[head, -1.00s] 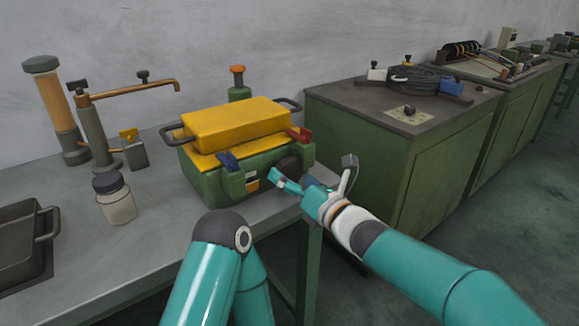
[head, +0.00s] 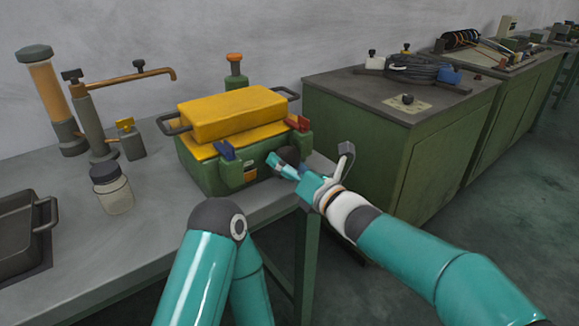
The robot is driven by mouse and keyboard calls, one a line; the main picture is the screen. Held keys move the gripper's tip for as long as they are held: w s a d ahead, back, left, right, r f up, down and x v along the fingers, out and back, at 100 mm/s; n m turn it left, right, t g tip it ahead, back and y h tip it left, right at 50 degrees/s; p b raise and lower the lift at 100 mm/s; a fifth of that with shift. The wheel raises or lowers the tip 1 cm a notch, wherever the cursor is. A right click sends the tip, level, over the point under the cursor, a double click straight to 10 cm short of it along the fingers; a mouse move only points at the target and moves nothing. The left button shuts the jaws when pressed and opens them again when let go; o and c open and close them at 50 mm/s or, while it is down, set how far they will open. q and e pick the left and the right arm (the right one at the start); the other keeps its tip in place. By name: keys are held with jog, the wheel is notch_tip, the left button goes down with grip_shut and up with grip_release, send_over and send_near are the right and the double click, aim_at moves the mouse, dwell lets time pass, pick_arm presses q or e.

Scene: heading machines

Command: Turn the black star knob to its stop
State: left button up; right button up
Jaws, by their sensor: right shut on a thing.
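The black star knob (head: 289,155) is a dark round shape on the front of a green box with a yellow lid, near its right end. My right gripper (head: 280,164) comes in from the right and is shut on the knob. Its teal fingers and wrist cover part of the knob, so its star shape and angle cannot be made out. My left arm shows only as teal links at the bottom, and its gripper is not in view.
The green box (head: 203,172) stands on a grey bench (head: 75,240), with red and blue levers on its front. A jar (head: 113,194), a dark tray (head: 20,235) and a pipe stand (head: 93,115) are to the left. A green cabinet (head: 385,145) stands behind right.

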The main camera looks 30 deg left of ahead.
jog(key=m, duration=0.3)
jog(key=shift+m, duration=0.3)
jog(key=o, duration=1.2)
jog(key=shift+f, duration=0.1)
jog(key=shift+c, duration=0.2)
jog(key=shift+d, duration=0.1)
jog(key=shift+s+d+f, duration=0.1)
jog(key=shift+s+d, duration=0.05)
jog(key=shift+d, duration=0.25)
jog(key=v, duration=0.7)
jog(key=shift+r, duration=0.25)
